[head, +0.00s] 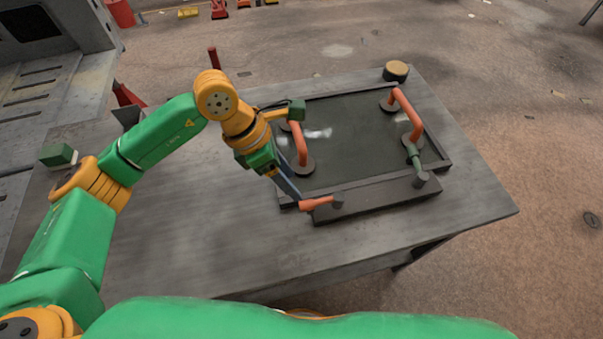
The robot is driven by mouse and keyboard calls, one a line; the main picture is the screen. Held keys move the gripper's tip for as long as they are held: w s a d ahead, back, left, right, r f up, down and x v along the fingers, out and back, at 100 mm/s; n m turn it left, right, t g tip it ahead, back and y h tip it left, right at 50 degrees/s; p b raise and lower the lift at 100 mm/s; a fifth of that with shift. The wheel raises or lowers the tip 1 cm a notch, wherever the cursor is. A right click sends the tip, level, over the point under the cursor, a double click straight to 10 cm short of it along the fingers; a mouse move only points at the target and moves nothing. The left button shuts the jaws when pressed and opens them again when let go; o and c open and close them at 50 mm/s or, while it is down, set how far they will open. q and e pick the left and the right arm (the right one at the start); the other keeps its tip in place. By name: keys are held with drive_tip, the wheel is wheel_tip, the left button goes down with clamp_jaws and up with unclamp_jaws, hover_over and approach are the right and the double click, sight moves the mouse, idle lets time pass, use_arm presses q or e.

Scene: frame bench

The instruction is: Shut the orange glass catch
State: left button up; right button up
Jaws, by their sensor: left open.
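The orange catch (316,203) is a short lever on a dark round pivot at the near edge of the dark frame (375,200). It points left along that edge, not across the glass. The glass pane (355,140) lies flat in the frame. My left gripper (293,192) is open, tilted down, its fingers close to the free end of the orange catch. I cannot tell whether they touch it. A green catch (413,158) at the right points away over the pane's edge. My right gripper is out of view.
Two orange-red handles, the left one (300,146) and the right one (406,114), stand up from round pads on the pane. A tan-topped round object (396,71) stands at the bench's far edge. The grey bench (190,225) is clear at the near left.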

sight(305, 202)
use_arm(q)
drive_tip(key=d+f, duration=0.1)
drive_tip(key=s+d+f+p, duration=0.1)
drive_tip(key=f, duration=0.1)
drive_tip(key=s+f+p, duration=0.1)
drive_tip(key=shift+d+f, duration=0.35)
drive_tip(key=shift+d, duration=0.05)
drive_tip(key=shift+d+f, duration=0.1)
drive_tip(key=shift+f, duration=0.2)
drive_tip(key=shift+w+f, duration=0.3)
drive_tip(key=shift+w, duration=0.05)
drive_tip(key=shift+c, duration=0.6)
drive_tip(key=shift+s+r, duration=0.1)
drive_tip(key=c, duration=0.7)
clamp_jaws()
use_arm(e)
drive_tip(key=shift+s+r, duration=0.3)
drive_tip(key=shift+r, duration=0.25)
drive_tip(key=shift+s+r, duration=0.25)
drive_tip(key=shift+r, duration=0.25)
